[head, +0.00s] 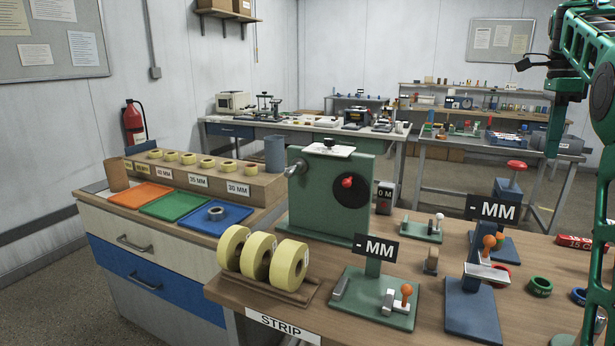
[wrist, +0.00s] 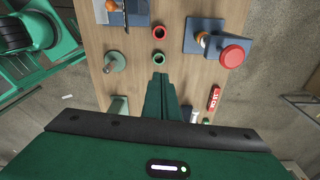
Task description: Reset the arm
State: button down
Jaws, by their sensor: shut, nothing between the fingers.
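My arm (head: 590,75) is green and stands at the right edge of the head view, partly cut off. My gripper (wrist: 160,76) shows in the wrist view with its green fingers together and nothing between them. It is above the wooden bench, pointing down at the bench top. A red ring (wrist: 159,32) and a dark green ring (wrist: 157,59) lie just beyond the fingertips, and the fingers look apart from both. I cannot make out the fingertips in the head view.
The wooden bench (head: 345,316) holds a green machine (head: 328,197), yellow tape rolls (head: 290,267), a green gauge stand (head: 374,300) and a blue press (head: 478,300). A red-knobbed blue device (wrist: 231,54) stands right of my fingers.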

jog(key=s+a+f+n, duration=0.5)
jog(key=s+f, duration=0.4)
jog(key=s, duration=0.2)
jog(key=s+a+f+n, duration=0.6)
jog(key=s+f, duration=0.3)
jog(key=s, duration=0.3)
jog(key=s+a+f+n, duration=0.5)
jog(key=s+f+n, duration=0.2)
jog(key=s+f, duration=0.2)
jog(key=shift+s+a+t+y, duration=0.3)
jog(key=shift+s+y, duration=0.1)
jog(key=shift+s, duration=0.75)
jog(key=shift+w+f, duration=0.3)
jog(key=shift+w, duration=0.35)
